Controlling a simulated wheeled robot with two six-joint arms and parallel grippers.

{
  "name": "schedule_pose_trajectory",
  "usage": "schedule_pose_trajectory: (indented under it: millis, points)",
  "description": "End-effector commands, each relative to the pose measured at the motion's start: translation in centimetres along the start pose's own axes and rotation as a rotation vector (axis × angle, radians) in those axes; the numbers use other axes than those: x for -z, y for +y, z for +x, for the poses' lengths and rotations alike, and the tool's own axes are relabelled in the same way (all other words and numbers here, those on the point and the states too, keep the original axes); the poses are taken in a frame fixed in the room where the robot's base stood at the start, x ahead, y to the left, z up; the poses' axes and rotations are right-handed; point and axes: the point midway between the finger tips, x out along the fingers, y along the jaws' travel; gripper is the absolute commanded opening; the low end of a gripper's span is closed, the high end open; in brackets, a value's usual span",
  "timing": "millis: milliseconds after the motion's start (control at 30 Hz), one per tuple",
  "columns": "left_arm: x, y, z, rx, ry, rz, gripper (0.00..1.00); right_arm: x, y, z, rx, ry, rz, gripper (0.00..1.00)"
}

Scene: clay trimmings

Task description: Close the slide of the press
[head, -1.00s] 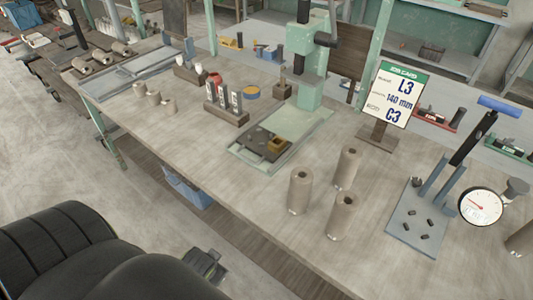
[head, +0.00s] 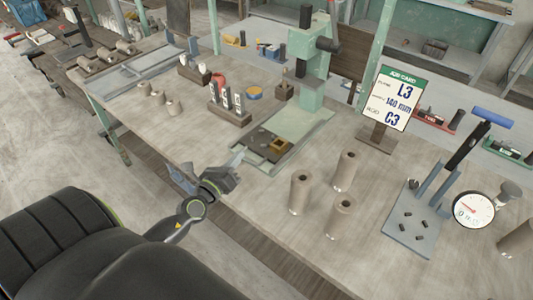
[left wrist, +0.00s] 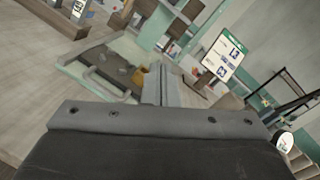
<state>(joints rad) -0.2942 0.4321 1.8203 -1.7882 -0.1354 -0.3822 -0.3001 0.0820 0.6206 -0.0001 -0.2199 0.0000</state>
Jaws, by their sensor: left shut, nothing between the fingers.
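The green press (head: 312,75) stands at the back middle of the bench. Its slide (head: 253,141), a dark plate carrying a small brass-coloured block (head: 279,146), sits at the front end of the pale green bed (head: 305,125), out from under the press head. In the left wrist view the slide (left wrist: 108,65) shows a pale bar handle (left wrist: 102,86) along its near side. My left gripper (head: 240,157) is shut and empty, just in front of the slide's near left corner; I cannot tell whether it touches. My right gripper is not in view.
Several clay cylinders (head: 300,192) stand right of the slide. A rack with upright tools (head: 230,110) is to its left. The job card (head: 391,98) stands behind right. A lever device (head: 420,215) and dial gauge (head: 474,209) are at the right.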

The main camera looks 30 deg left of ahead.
Motion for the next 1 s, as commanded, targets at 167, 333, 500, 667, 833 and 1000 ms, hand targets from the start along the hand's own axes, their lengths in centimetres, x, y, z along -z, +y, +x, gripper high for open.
schedule_pose_trajectory:
  millis: [167,333,500,667,833,1000]
  points:
    - [4.0,2.3,1.0,0.050,0.224,0.361,0.00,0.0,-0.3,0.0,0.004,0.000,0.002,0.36]
    - [5.9,4.1,1.1,0.061,0.341,0.533,0.00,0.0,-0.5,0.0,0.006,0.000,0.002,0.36]
    - [6.6,4.6,1.8,0.062,0.364,0.567,0.00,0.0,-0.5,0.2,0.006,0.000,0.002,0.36]
    - [7.5,4.7,4.0,0.062,0.361,0.562,0.00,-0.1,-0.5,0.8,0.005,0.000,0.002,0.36]
    - [8.7,4.8,7.1,0.062,0.360,0.559,0.00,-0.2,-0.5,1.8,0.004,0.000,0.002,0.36]
    - [9.9,4.9,10.2,0.062,0.360,0.560,0.00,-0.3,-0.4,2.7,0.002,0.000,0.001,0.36]
